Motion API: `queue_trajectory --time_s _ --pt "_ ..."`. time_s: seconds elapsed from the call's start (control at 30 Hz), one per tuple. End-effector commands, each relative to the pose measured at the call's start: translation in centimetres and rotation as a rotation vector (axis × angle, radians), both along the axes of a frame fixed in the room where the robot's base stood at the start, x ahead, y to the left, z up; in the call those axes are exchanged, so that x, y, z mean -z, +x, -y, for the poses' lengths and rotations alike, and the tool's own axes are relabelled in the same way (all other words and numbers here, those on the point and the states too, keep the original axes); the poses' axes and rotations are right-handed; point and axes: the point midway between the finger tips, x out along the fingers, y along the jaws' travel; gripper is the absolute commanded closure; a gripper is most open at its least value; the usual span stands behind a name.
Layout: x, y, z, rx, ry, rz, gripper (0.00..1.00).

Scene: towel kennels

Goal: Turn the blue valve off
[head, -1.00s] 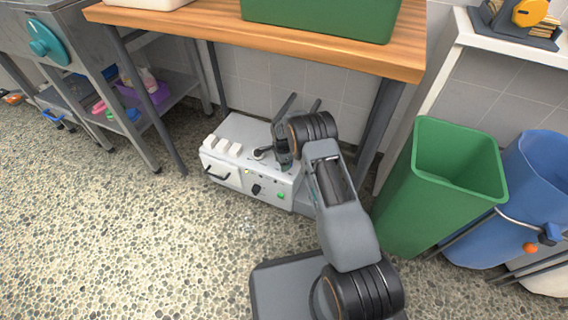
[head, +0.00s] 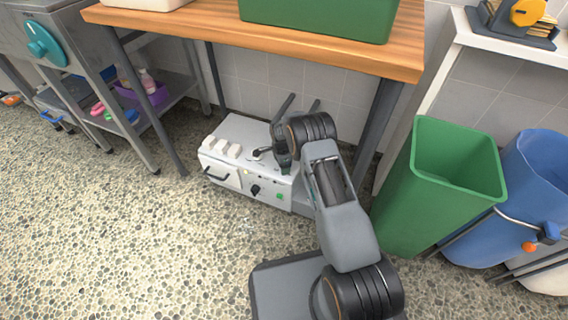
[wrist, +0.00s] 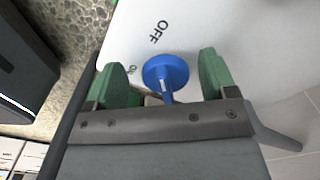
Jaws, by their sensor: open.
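The blue valve (wrist: 166,70) shows in the wrist view as a round blue cap with a narrow blue lever running down toward my gripper's palm. It sits on a white surface printed "OFF" (wrist: 159,32) above it and a smaller, partly hidden "ON" (wrist: 132,70) to its left. My gripper (wrist: 162,62) is open, with one green finger on each side of the valve and a visible gap to both. In the head view my gripper is at the white machine (head: 240,133) under the wooden table, and the valve is not visible there.
The wooden table (head: 250,37) is above the machine, with its right leg (head: 380,120) close to my arm. A green bin (head: 440,190) and a blue bin (head: 540,190) stand to the right. A steel shelf unit (head: 175,93) is at left. Open pebbled floor lies front left.

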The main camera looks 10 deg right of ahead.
Motion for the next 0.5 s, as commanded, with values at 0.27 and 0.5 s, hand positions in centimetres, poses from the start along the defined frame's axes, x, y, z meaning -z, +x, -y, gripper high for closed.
queue_trajectory --time_s 0.27,0.5 --pt "-1.3 0.1 0.0 0.000 0.001 0.004 0.22" --pt "-6.1 0.1 -0.1 -0.001 0.001 0.005 0.22"
